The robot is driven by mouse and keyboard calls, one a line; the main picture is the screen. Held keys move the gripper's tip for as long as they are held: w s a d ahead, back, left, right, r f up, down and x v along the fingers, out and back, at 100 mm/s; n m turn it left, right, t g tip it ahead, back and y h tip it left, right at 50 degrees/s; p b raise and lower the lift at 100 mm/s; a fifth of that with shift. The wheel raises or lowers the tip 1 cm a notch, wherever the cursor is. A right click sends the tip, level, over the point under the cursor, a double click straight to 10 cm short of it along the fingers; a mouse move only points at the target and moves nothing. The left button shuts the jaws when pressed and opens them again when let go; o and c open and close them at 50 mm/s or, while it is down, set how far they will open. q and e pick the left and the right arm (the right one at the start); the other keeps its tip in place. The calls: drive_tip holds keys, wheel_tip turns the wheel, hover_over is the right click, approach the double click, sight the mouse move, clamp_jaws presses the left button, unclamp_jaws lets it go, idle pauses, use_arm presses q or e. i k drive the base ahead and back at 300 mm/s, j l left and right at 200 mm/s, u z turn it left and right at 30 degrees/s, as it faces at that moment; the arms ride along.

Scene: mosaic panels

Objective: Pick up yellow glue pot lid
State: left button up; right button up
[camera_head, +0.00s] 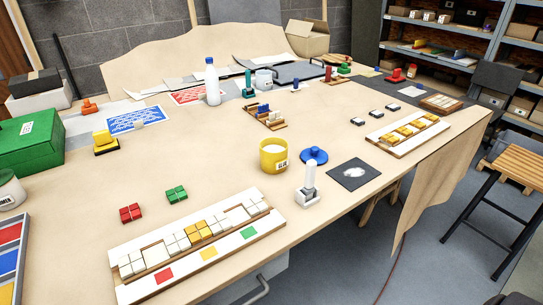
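A yellow glue pot (273,156) with a white label stands upright near the middle of the table; its top looks open. Right beside it, to the right, a round blue lid (314,156) with a raised knob lies on the table, apart from the pot. I see no yellow lid. Neither of my grippers is in view.
A white upright cylinder in a grey holder (307,196) stands just in front of the lid. A dark square sheet (354,174) lies to the right. A mosaic panel (262,227) with tiles is at the front; another panel (380,140) lies at right.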

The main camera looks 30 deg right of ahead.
sight(321, 157)
drive_tip(key=z, duration=1.4)
drive_tip(key=i+l+u, duration=0.25)
drive_tip(key=l, duration=0.2)
